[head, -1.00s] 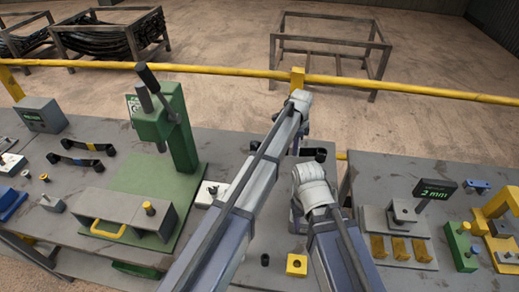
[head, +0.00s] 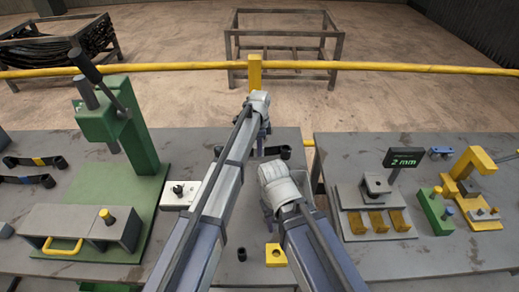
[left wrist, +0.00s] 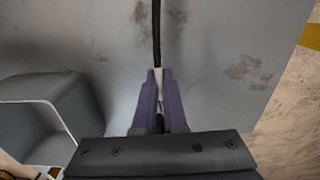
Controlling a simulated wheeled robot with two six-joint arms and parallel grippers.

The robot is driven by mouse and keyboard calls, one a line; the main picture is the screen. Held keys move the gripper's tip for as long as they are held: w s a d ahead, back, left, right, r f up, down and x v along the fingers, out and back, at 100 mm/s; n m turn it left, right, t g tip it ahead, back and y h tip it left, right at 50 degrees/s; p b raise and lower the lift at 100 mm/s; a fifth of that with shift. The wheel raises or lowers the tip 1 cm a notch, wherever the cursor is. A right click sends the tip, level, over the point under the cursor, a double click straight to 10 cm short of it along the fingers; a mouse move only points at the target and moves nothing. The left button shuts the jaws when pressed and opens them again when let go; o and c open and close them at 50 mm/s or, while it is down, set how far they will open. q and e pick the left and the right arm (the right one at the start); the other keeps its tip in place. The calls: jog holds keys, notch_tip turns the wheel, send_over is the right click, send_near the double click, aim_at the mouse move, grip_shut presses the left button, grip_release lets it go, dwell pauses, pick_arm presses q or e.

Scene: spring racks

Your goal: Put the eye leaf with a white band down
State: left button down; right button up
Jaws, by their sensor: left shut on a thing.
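My left gripper (head: 263,143) is shut on a dark leaf (head: 285,152) above or on the back of the left grey table. An eye end of the leaf shows right of the gripper; my arm hides much of the rest. In the left wrist view the leaf is a thin black strip (left wrist: 157,30) running up from the purple fingers (left wrist: 158,95), with a pale patch between them that may be the white band. I cannot tell whether the leaf touches the table. My right gripper (head: 267,211) is lower, mostly hidden behind its own wrist, its jaws unclear.
Leaves with a yellow band (head: 38,161) and a blue band (head: 25,180) lie at the left. A green press (head: 140,140) stands beside them. A yellow block (head: 275,256) is near the front. A gap separates the right table (head: 440,262). The wrist view shows a grey bin (left wrist: 45,90) and bare tabletop.

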pick_arm(q)
jog(key=shift+f+b, duration=1.2)
jog(key=shift+f, duration=0.3)
pick_arm(e)
jog(key=shift+f, duration=1.55)
pick_arm(q)
jog(key=shift+f, duration=0.1)
pick_arm(e)
jog(key=shift+f, duration=0.1)
pick_arm(q)
jog(key=c, duration=1)
grip_release()
notch_tip(320, 180, up, 12)
jog(key=p, duration=1.2)
pick_arm(e)
notch_tip(320, 180, up, 12)
